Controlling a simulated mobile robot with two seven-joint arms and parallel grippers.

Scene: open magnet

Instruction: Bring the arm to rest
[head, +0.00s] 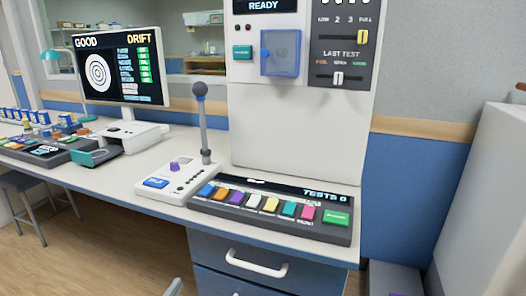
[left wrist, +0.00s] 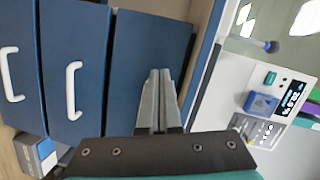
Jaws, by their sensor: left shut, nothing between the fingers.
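My left gripper (left wrist: 160,75) shows in the left wrist view with its two grey fingers together and nothing between them. It is in front of the blue drawer fronts (left wrist: 120,60) below the desk. In the head view only a grey tip of the left gripper (head: 174,287) shows at the bottom edge, below the desk and left of the drawers. The rest of that arm is out of the picture. My right gripper is in neither view.
The desk (head: 120,180) carries a button panel (head: 270,208), a joystick box (head: 178,180) with a tall stick, and a monitor (head: 120,66). A white cabinet (head: 300,130) stands behind. A drawer handle (head: 256,263) sticks out. A stool (head: 30,185) stands left.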

